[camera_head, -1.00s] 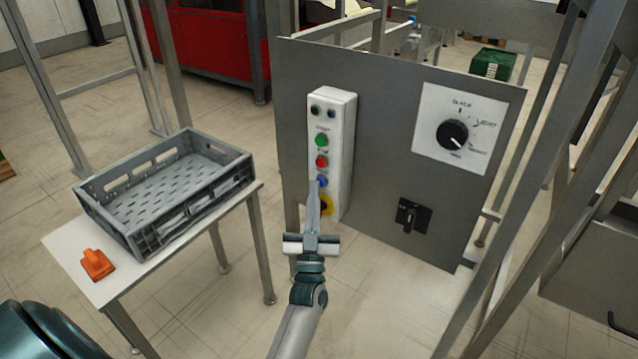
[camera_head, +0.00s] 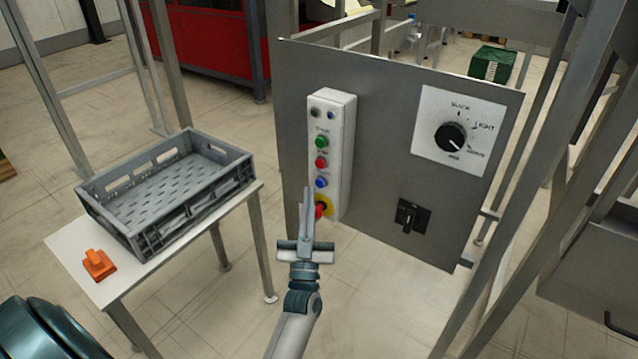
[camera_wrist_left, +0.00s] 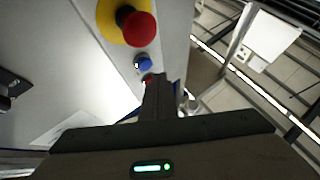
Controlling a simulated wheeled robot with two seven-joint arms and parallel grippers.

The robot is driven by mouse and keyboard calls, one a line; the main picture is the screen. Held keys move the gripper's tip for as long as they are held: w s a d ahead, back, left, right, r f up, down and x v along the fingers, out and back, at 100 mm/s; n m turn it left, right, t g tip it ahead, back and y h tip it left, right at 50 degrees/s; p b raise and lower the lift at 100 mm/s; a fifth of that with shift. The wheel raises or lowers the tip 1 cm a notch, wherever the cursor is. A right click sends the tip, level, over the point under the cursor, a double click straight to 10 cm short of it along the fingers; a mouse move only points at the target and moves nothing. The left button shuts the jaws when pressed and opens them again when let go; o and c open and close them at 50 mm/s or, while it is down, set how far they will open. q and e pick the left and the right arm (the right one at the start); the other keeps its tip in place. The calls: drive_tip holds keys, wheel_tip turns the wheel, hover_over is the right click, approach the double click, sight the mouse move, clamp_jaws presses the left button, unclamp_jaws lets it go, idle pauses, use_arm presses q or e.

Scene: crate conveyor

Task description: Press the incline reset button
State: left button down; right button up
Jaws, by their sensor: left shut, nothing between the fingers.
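A white control box (camera_head: 345,150) stands on the grey panel, with a green button (camera_head: 321,142), a red button (camera_head: 321,163), a blue button (camera_head: 321,183) and a red emergency stop on a yellow disc (camera_head: 327,206) in a column. The button labels are too small to read. My left gripper (camera_head: 308,192) is shut and empty. Its fingertips point up beside the box's lower left and partly cover the emergency stop. In the left wrist view, the closed fingers (camera_wrist_left: 157,84) are near the blue button (camera_wrist_left: 143,63) and partly hide a red button; contact cannot be told. My right gripper is not in view.
The grey panel (camera_head: 380,150) also carries a rotary dial (camera_head: 451,137) and a black switch (camera_head: 410,215). A grey crate (camera_head: 112,222) and an orange object (camera_head: 99,265) rest on a white table (camera_head: 70,245) at left. Metal posts stand at right.

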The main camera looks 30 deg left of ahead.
use_arm(q)
drive_tip(key=s+p, duration=0.1)
drive_tip(key=s, duration=0.3)
drive_tip(key=shift+s+a+p, duration=0.2)
drive_tip(key=shift+p, duration=0.15)
idle(0.7)
